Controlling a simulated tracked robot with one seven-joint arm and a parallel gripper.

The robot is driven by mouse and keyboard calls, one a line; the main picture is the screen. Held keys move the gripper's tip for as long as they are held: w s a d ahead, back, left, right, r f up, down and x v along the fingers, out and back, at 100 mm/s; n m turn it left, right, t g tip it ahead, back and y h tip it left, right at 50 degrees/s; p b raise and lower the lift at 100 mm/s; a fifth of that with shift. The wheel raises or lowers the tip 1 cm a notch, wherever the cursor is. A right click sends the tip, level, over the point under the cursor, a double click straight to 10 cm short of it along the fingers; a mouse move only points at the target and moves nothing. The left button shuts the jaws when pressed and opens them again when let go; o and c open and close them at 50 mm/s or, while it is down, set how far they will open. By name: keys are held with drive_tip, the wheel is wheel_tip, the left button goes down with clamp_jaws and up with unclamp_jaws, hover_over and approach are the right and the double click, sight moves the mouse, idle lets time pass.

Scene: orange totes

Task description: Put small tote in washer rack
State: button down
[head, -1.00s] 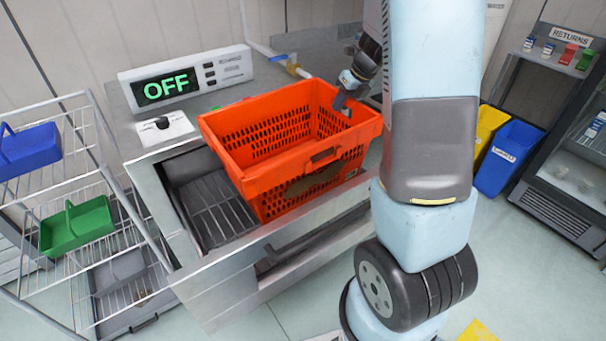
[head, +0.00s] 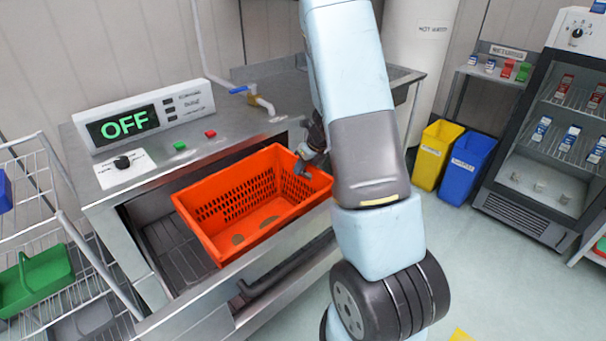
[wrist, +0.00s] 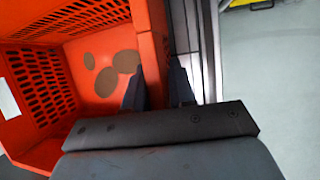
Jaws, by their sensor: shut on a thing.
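An orange perforated tote (head: 236,196) sits tilted within the open bay of the steel washer (head: 100,225), toward the bay's right side. A wire rack (head: 165,238) shows in the bay left of the tote; the tote hides the rest. I cannot tell whether the tote rests on the rack. My gripper (head: 303,168) is shut on the tote's back-right rim. In the wrist view, the fingers of my gripper (wrist: 158,88) straddle the orange tote's wall (wrist: 152,45). Brown round stains (wrist: 115,67) show on the tote's floor.
The washer panel (head: 125,126) reads OFF, with green and red buttons (head: 210,133) on the top. A wire shelf (head: 75,260) with a green caddy (head: 40,282) stands close at left. Yellow (head: 432,155) and blue bins (head: 468,165) and a fridge stand at right. Floor at right is open.

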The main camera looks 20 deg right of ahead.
wheel_tip(320, 180, down, 3)
drive_tip(key=shift+r, duration=0.2)
drive_tip(key=c, duration=1)
unclamp_jaws()
drive_tip(key=shift+o, duration=0.2)
drive_tip(key=shift+r, duration=0.1)
